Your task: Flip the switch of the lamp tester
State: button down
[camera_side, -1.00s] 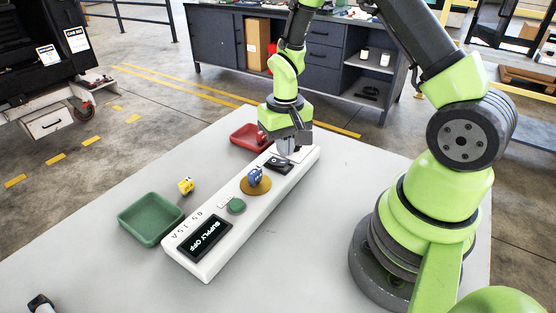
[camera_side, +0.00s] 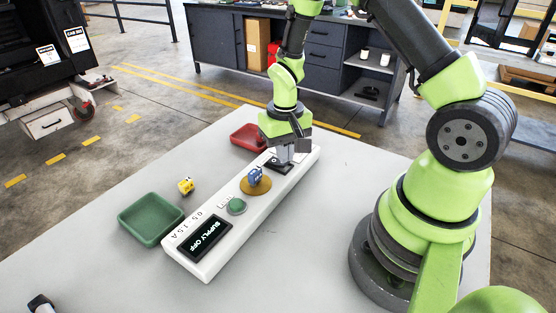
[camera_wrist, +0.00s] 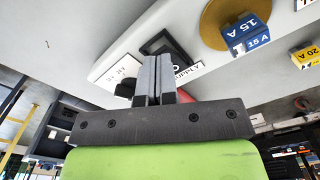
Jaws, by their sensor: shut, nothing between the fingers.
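The lamp tester is a long white box (camera_side: 190,261) lying diagonally on the table. Its display (camera_side: 204,238) reads "SUPPLY OFF". A black rocker switch (camera_side: 279,167) sits near its far end; it also shows in the wrist view (camera_wrist: 163,42). My gripper (camera_side: 283,159) is shut and empty, pointing down at the switch. In the wrist view its closed fingers (camera_wrist: 154,77) overlap the switch and partly hide it. I cannot tell whether the fingertips touch it. A blue 15 A fuse (camera_side: 254,176) stands on a round brass pad (camera_side: 257,190), nearer the box's middle. A green dome (camera_side: 237,206) lies between pad and display.
A yellow fuse (camera_side: 186,185) lies on the table left of the box, near a green tray (camera_side: 150,221). A red tray (camera_side: 247,137) stands behind, close to my gripper. The table (camera_side: 310,240) is clear between the box and my base.

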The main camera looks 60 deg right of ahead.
jog(key=shift+f, duration=0.55)
jog(key=shift+r, duration=3.55)
jog(key=shift+a+r, duration=0.1)
jog(key=shift+r, duration=0.3)
jog(key=s+a+r+t, duration=0.2)
jog(key=a+r, duration=0.1)
jog(key=r, duration=0.4)
jog(key=s+a+r+t, duration=0.2)
jog(key=s+r, duration=0.1)
jog(key=r, duration=0.3)
jog(key=s+a+r+n+t+y, duration=0.2)
jog(key=s+a+r+t, duration=0.1)
jog(key=s, duration=0.5)
notch_tip(320, 180, up, 2)
jog(key=shift+s+a+r, duration=0.25)
jog(key=shift+s+a, duration=0.15)
jog(key=shift+a, duration=0.3)
